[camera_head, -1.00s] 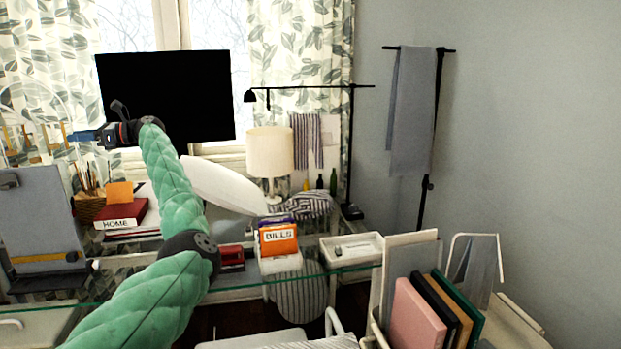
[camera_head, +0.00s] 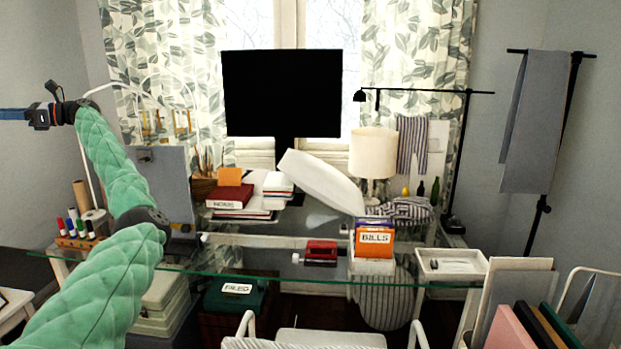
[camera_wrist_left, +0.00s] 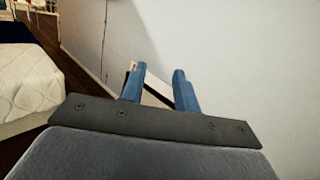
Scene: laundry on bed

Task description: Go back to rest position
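My left arm in its green sleeve comes in from the lower left of the head view and reaches up. My left gripper (camera_head: 14,114) points left at the left edge of that view, in the air and clear of the desk. In the left wrist view its two blue fingers (camera_wrist_left: 158,72) stand apart with nothing held between them. They point toward a plain pale wall. My right gripper is not in either view.
A glass desk (camera_head: 290,272) holds a monitor (camera_head: 282,93), a lamp (camera_head: 373,153) and an orange bills box (camera_head: 375,240). A clothes stand (camera_head: 545,120) is at the right. The left wrist view shows a white bed (camera_wrist_left: 27,80) and floor.

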